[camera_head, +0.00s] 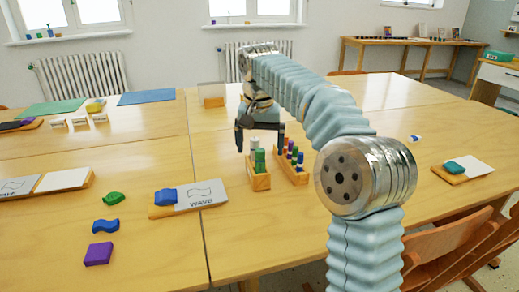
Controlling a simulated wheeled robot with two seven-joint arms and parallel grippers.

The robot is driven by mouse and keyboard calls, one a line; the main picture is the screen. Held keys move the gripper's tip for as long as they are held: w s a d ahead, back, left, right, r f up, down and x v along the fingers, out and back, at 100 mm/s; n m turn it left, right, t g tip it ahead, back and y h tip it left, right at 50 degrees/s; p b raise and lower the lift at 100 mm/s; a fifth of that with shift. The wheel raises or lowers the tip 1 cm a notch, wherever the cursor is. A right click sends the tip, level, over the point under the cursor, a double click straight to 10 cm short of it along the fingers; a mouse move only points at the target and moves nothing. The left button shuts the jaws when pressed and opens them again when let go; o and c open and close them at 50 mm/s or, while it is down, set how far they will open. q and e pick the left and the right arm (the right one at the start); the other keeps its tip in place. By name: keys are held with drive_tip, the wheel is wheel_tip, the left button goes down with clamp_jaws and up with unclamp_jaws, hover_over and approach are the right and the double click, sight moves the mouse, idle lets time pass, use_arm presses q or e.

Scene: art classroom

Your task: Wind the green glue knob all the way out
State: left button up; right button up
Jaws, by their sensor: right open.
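A green glue stick (260,160) stands upright in a small wooden holder (260,182) near the middle of the table. A whitish stick (254,143) shows just behind it. My right gripper (260,146) points down with its fingers apart, one to each side above the holder. I cannot tell whether a finger touches a stick. The details of the green knob are too small to make out. My left gripper is not in view.
A second wooden holder (294,176) with several coloured sticks stands close on the right. A "WAVE" card (202,194) with a blue piece (165,196) lies to the left. Loose green, blue and purple (98,254) pieces lie at front left. The table's right part is mostly clear.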

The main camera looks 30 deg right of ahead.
idle(0.4)
drive_tip(key=n, duration=0.6)
drive_tip(key=shift+y, duration=0.3)
drive_tip(key=n, duration=0.5)
drive_tip(key=shift+y, duration=0.4)
drive_tip(key=shift+c, duration=0.4)
drive_tip(key=c, duration=1.4)
drive_tip(key=shift+c, duration=0.2)
